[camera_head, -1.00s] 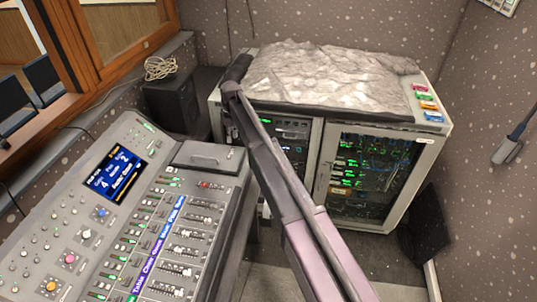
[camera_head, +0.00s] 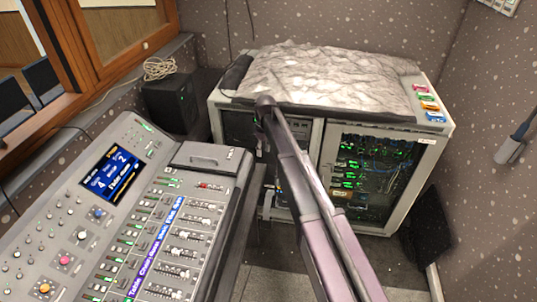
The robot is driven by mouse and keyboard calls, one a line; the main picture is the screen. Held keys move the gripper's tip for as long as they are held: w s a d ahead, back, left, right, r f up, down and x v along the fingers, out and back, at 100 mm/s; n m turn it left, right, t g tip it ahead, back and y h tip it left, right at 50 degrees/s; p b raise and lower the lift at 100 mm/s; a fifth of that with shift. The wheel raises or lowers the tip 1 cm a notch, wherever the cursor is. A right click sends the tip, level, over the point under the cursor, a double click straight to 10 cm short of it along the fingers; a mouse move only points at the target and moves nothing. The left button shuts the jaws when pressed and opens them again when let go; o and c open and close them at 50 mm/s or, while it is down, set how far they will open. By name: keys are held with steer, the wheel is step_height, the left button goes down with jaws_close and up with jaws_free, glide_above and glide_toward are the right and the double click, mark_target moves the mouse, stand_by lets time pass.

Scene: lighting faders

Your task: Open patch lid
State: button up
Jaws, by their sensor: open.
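A dark grey lid (camera_head: 206,157) with a recessed handle (camera_head: 203,160) lies flat and shut at the far right end of the mixing console (camera_head: 240,185); I take it to be the patch lid. My arm crosses the middle of the view from the bottom right up to a bend in front of the rack cabinet, to the right of the lid and apart from it in the picture. My gripper cannot be made out in this view.
The console has a lit screen (camera_head: 113,172) and rows of faders. Behind stands a rack cabinet (camera_head: 434,150) with a grey crumpled cover (camera_head: 330,80) and coloured tags on top. A black box (camera_head: 172,105) with coiled cable sits at the back left. Floor shows between console and cabinet.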

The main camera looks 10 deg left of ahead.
steer(key=shift+s+d+f, duration=0.1)
steer(key=shift+s+d, duration=0.1)
steer(key=shift+d, duration=0.35)
steer(key=shift+s+d+f, duration=0.1)
steer(key=shift+s+d, duration=0.05)
steer(key=shift+d, duration=0.4)
step_height(320, 180, up, 5)
steer(key=n+p, duration=0.5)
steer(key=n, duration=0.1)
glide_above(200, 154)
steer(key=s+d, duration=0.2)
steer(key=d, duration=0.1)
steer(key=shift+s+r+g, duration=0.15)
steer(key=shift+r+g, duration=0.05)
steer(key=shift+g, duration=0.2)
steer(key=shift+f, duration=0.15)
steer(key=s+f+b, duration=0.1)
steer(key=f+b, duration=0.7)
steer(key=b, duration=0.1)
steer(key=s+f+b, duration=0.1)
steer(key=f+b, duration=0.3)
steer(key=f, duration=0.1)
steer(key=shift+s+f+b, duration=0.1)
steer(key=shift+s+b, duration=0.2)
steer(key=shift+s, duration=0.05)
